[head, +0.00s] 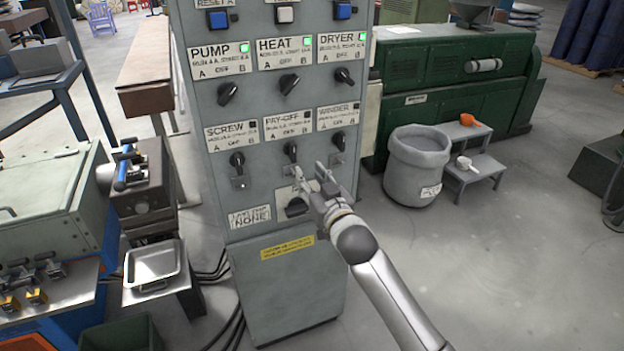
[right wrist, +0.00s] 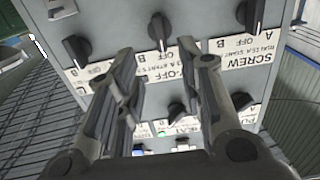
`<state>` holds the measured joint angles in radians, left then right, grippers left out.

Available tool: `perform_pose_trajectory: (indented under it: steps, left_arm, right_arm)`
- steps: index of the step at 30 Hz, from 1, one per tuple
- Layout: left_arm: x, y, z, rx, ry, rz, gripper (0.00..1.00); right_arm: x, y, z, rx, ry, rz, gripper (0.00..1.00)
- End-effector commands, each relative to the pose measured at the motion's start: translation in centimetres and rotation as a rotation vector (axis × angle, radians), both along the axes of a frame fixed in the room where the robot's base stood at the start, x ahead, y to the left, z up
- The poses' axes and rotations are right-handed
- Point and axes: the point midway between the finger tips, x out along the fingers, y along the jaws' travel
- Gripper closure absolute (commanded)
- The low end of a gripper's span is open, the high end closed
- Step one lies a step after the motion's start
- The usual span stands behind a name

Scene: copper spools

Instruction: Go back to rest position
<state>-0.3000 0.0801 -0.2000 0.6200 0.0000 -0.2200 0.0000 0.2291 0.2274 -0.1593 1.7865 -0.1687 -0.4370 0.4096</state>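My right gripper (head: 312,174) is in front of the lower part of the grey control cabinet (head: 290,285), near the row of knobs labelled SCREW, PAY-OFF and WINDER. Its two fingers are apart with nothing between them; the right wrist view also shows the open gripper (right wrist: 156,52) with the panel behind it, upside down. The PAY-OFF knob (head: 291,152) is just above the fingers, and another knob (head: 297,207) is partly behind them. I cannot tell whether a finger touches the panel. My left gripper is not in view.
Green lamps (head: 245,48) glow above PUMP, HEAT and DRYER. A grey bin (head: 414,178) and a small step stand (head: 480,165) with scoops are right of the cabinet. A metal tray (head: 152,264) and machines stand close on the left. Open floor lies at the right.

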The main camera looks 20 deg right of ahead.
Motion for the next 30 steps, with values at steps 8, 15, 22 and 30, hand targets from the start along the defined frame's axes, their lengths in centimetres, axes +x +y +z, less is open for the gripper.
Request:
perform_pose_trajectory:
  steps: [8,15,22,30]
  left_arm:
    - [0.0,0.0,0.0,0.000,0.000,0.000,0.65]
    - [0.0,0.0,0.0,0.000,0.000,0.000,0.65]
    - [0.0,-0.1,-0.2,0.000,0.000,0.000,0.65]
    - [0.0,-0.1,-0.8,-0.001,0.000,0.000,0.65]
  right_arm:
    - [-0.5,0.0,0.0,-0.001,0.000,0.000,0.65]
    - [-0.4,0.0,0.0,-0.001,0.000,0.000,0.65]
    - [-0.6,-0.2,-5.9,-0.014,0.098,-0.004,0.65]
    - [-5.2,-0.7,-25.5,-0.064,0.422,-0.003,0.65]
